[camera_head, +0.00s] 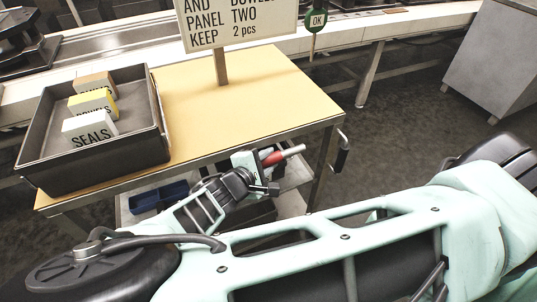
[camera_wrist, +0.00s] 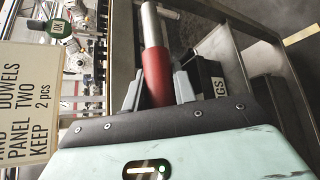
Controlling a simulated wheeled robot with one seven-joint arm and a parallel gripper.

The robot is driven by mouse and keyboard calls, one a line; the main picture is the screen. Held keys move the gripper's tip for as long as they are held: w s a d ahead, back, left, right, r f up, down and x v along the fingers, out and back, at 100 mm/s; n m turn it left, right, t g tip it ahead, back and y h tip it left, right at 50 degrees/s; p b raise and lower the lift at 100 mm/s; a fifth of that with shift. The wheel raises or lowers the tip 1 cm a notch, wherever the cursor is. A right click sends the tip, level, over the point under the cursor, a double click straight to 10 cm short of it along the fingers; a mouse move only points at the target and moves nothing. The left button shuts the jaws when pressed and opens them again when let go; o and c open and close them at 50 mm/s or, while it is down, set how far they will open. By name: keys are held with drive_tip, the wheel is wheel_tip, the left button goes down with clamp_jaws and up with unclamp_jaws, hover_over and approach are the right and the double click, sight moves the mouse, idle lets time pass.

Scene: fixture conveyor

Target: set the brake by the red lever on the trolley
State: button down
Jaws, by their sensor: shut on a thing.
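The red lever (camera_head: 273,158) sticks out at the near side of the trolley (camera_head: 250,100), below its top. It has a red grip and a bare metal rod. In the wrist view the red lever (camera_wrist: 156,75) stands between my two fingers, its metal end pointing away toward the top of the picture. My gripper (camera_head: 262,172) is shut on the red grip; it also shows in the wrist view (camera_wrist: 158,92). The lever's pivot is hidden behind my gripper.
On the trolley top stand a dark tray (camera_head: 92,163) with several labelled boxes, one reading SEALS (camera_head: 90,127), and a sign (camera_head: 238,22) on a post. A blue bin (camera_head: 158,196) is on the lower shelf. The conveyor (camera_head: 130,40) runs behind. A grey cabinet (camera_head: 492,60) stands at right.

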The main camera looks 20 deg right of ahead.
drive_tip(key=shift+r, duration=0.15)
drive_tip(key=c, duration=1.1)
unclamp_jaws()
drive_tip(key=shift+r, duration=0.1)
